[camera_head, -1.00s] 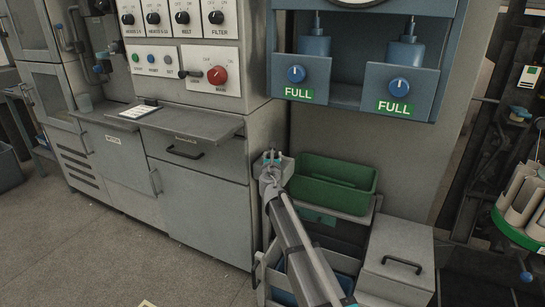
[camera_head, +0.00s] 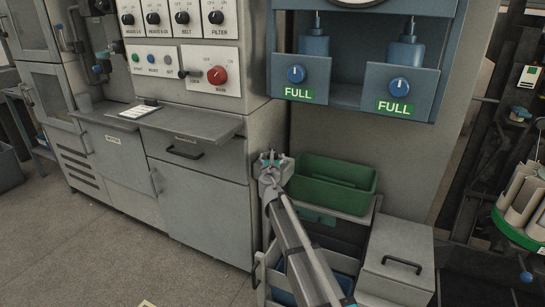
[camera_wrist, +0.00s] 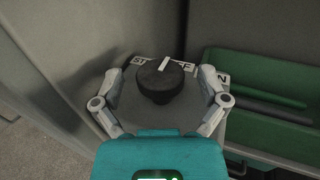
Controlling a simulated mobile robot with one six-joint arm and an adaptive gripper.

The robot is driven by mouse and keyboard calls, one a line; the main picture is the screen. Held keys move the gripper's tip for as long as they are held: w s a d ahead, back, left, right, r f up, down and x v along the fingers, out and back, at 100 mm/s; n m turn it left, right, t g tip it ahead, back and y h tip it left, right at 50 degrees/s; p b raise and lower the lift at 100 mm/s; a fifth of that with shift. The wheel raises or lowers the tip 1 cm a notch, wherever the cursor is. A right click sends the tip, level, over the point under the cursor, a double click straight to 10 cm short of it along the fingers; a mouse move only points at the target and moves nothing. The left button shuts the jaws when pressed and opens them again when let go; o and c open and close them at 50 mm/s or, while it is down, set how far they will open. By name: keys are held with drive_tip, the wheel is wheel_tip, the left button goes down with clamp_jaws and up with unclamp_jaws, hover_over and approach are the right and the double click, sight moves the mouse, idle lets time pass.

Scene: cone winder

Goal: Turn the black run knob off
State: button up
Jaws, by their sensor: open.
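The mark points to the far side, slightly right. My gripper (camera_wrist: 162,76) is open, with one finger on each side of the knob and a visible gap to each. I cannot tell how far down the fingers reach. In the head view my gripper (camera_head: 273,160) is beside the grey cabinet, left of a green bin; the knob cannot be made out there.
The green bin (camera_head: 337,172) stands close to the right of my gripper, also in the wrist view (camera_wrist: 270,130). The cabinet's side wall (camera_head: 262,130) is close on the left. A red knob (camera_head: 217,75) and several black knobs sit on the panel above. A grey lidded box (camera_head: 398,250) stands lower right.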

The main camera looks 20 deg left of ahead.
drive_tip(key=v, duration=1.1)
drive_tip(key=shift+s, duration=0.15)
drive_tip(key=shift+d, duration=0.15)
drive_tip(key=d+f+m+g+h, duration=0.2)
drive_tip(key=d+f+m+h, duration=0.1)
drive_tip(key=d+m, duration=0.55)
drive_tip(key=d+f+m+g+h, duration=0.2)
drive_tip(key=d+f+m+h, duration=0.3)
drive_tip(key=d, duration=0.7)
drive_tip(key=d+f+m+g+h, duration=0.1)
drive_tip(key=d+m+g+h, duration=0.1)
drive_tip(key=d+m, duration=0.75)
drive_tip(key=s+d+f+m+g+y, duration=0.2)
drive_tip(key=s+d+f+m+g, duration=0.35)
drive_tip(key=s+d+m, duration=0.35)
drive_tip(key=s+d+f+m+g+y, duration=0.2)
drive_tip(key=s+d+f+m+g, duration=0.2)
drive_tip(key=s+d+m+g, duration=0.5)
wheel_tip(320, 180, up, 33)
drive_tip(key=s+a+n+t+p, duration=0.1)
drive_tip(key=t+p, duration=0.2)
drive_tip(key=p, duration=3)
drive_tip(key=shift+s, duration=0.25)
